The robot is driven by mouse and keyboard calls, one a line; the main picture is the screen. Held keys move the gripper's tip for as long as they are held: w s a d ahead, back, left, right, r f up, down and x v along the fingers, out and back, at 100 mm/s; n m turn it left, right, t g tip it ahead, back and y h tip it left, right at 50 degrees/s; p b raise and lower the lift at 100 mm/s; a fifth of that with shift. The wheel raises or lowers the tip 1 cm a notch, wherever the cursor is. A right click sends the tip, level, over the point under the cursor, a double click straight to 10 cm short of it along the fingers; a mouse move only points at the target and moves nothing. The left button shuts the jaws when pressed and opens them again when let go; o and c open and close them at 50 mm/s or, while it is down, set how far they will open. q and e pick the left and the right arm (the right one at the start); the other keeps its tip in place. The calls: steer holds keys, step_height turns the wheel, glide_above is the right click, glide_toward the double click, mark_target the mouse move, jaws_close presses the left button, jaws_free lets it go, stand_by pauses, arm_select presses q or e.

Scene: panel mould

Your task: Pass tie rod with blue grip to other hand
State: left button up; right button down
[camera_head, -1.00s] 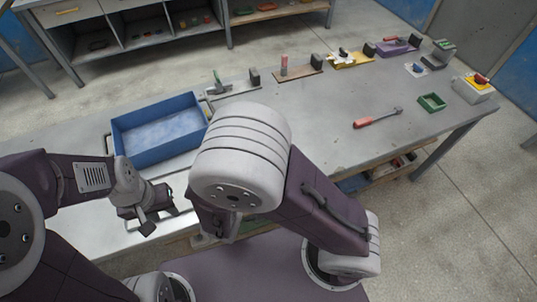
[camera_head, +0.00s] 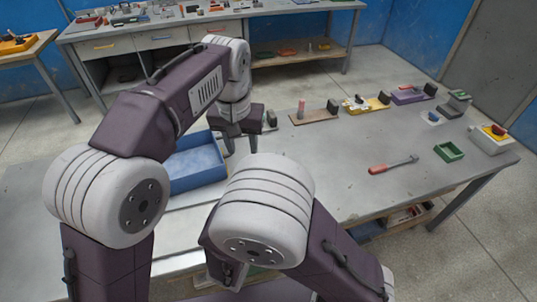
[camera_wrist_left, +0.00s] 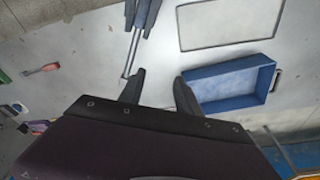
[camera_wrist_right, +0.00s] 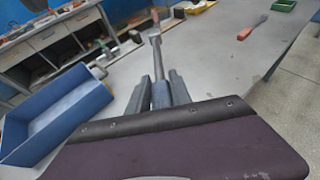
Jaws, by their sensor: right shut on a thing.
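The tie rod with the blue grip shows in the right wrist view, its grey-blue grip (camera_wrist_right: 161,95) between the fingers of my right gripper (camera_wrist_right: 158,85), which is shut on it. Its metal shaft points away from the fingers. In the left wrist view the rod's shaft (camera_wrist_left: 132,52) hangs between the right gripper at the top edge and my left gripper (camera_wrist_left: 160,78). My left gripper is open and empty, its left fingertip near the shaft's end. In the head view the left gripper (camera_head: 241,148) points down over the table; my right arm hides the right gripper and rod.
A blue tray (camera_head: 194,165) stands beside the left gripper. A red-handled tool (camera_head: 393,165) and a green box (camera_head: 449,151) lie on the table's right part. Several boards with fittings line the far edge, including a yellow one (camera_head: 367,104). The table's middle is clear.

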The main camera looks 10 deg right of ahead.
arm_select(q)
steer(key=s+d+f+m, duration=0.2)
steer(key=s+d, duration=0.1)
steer(key=d, duration=0.3)
steer(key=f, duration=0.3)
steer(key=w+f, duration=0.1)
steer(key=f, duration=0.7)
steer(key=shift+w+d+f, duration=0.2)
steer(key=shift+w+d, duration=0.05)
steer(key=shift+d, duration=0.05)
jaws_close()
arm_select(e)
steer(key=c, duration=1.1)
jaws_free()
steer(key=shift+a, duration=0.1)
